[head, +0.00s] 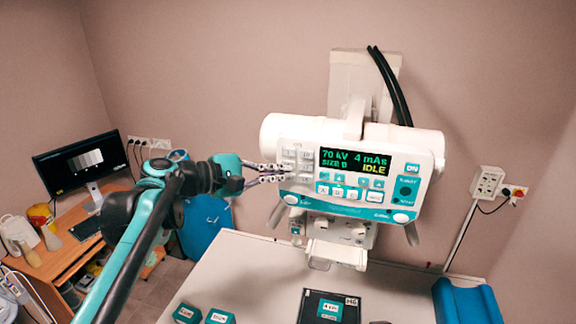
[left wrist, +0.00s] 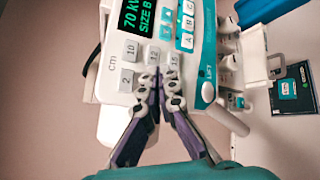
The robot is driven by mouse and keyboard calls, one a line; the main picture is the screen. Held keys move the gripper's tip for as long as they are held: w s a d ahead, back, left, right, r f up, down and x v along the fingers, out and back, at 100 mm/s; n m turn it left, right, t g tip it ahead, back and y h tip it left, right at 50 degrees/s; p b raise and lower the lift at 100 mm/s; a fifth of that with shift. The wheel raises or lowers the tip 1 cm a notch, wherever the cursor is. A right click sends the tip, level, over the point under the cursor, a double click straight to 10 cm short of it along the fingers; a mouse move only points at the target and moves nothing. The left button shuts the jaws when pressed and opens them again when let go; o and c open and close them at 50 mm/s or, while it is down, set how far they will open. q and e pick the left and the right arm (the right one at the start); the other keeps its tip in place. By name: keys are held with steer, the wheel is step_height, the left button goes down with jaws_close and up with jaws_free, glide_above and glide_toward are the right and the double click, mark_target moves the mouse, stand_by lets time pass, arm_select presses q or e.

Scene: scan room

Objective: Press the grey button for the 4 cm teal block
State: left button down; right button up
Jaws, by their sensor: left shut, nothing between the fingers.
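In the left wrist view I read grey buttons marked 2 (left wrist: 127,79), 10 (left wrist: 131,51), 12 (left wrist: 153,56) and 15 (left wrist: 174,62). No button marked 4 is readable there; my fingers cover part of the keypad. My left gripper (head: 284,173) is shut and empty, its tips at the keypad; contact cannot be told. A teal block (head: 329,309) labelled 4 cm lies on a black plate (head: 309,306). My right gripper is not in view.
Two more teal blocks (head: 220,317) and a blue cushion (head: 466,302) are on the white table (head: 260,270). A desk with a monitor (head: 80,162) stands left.

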arm_select(q)
steer(key=shift+w+d, duration=0.1)
steer(key=shift+w, duration=0.05)
steer(key=shift+w, duration=0.25)
steer(key=shift+w+d, duration=0.15)
steer(key=shift+w, duration=0.2)
stand_by(0.7)
steer(key=shift+s, duration=0.1)
steer(key=shift+s+a, duration=0.25)
steer(key=shift+s, duration=0.5)
steer(key=shift+s+a+p, duration=0.1)
steer(key=shift+s+a, duration=0.15)
steer(key=shift+s, duration=0.5)
steer(key=shift+s+a+p, duration=0.15)
steer(key=shift+s+a, duration=0.1)
steer(key=shift+s, duration=0.55)
steer(key=shift+s+a+p, duration=0.1)
steer(key=shift+s+a, duration=0.15)
steer(key=shift+s, duration=0.5)
